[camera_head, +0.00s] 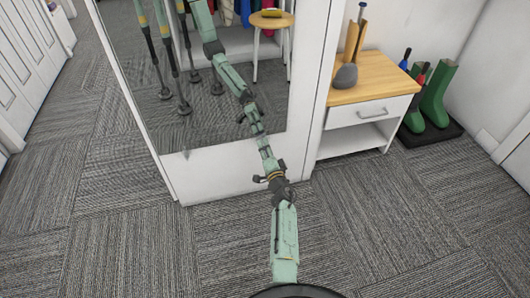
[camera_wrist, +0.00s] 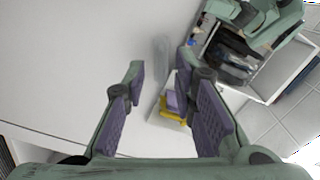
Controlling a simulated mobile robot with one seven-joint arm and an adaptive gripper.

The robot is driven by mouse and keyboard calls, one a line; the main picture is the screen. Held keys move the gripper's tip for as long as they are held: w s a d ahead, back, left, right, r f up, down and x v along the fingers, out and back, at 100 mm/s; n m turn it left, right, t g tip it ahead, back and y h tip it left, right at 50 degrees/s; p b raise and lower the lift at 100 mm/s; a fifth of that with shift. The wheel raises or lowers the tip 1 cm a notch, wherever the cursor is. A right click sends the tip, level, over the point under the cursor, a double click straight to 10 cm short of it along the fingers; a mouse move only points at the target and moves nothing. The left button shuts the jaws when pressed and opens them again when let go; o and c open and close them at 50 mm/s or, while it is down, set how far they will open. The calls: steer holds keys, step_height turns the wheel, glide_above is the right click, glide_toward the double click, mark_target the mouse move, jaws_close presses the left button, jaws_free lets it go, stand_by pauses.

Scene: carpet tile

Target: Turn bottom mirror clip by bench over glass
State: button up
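The mirror (camera_head: 215,110) stands in a white frame, its lower edge above a white panel. A pale, translucent clip (camera_wrist: 162,48) shows in the wrist view on the white surface beside the mirror (camera_wrist: 235,75); it appears to lie off the glass. It is ahead of my gripper (camera_wrist: 161,74), between the lines of the two purple-padded fingers, which are apart with nothing between them. In the head view my gripper (camera_head: 260,138) is at the mirror's lower edge, toward the right, and hides that spot. Another small pale clip (camera_head: 186,154) sits at the lower edge farther left.
The wood-topped bench (camera_head: 375,80) with a drawer stands right of the mirror, holding a grey object and upright wooden pieces. Green boots (camera_head: 436,95) stand on a dark tray beyond it. Carpet (camera_head: 130,230) in front is clear. My arm, a stool and shelves reflect in the glass.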

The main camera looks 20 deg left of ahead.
steer(key=shift+w+a, duration=0.35)
steer(key=shift+w, duration=0.05)
steer(key=shift+c, duration=0.6)
jaws_close()
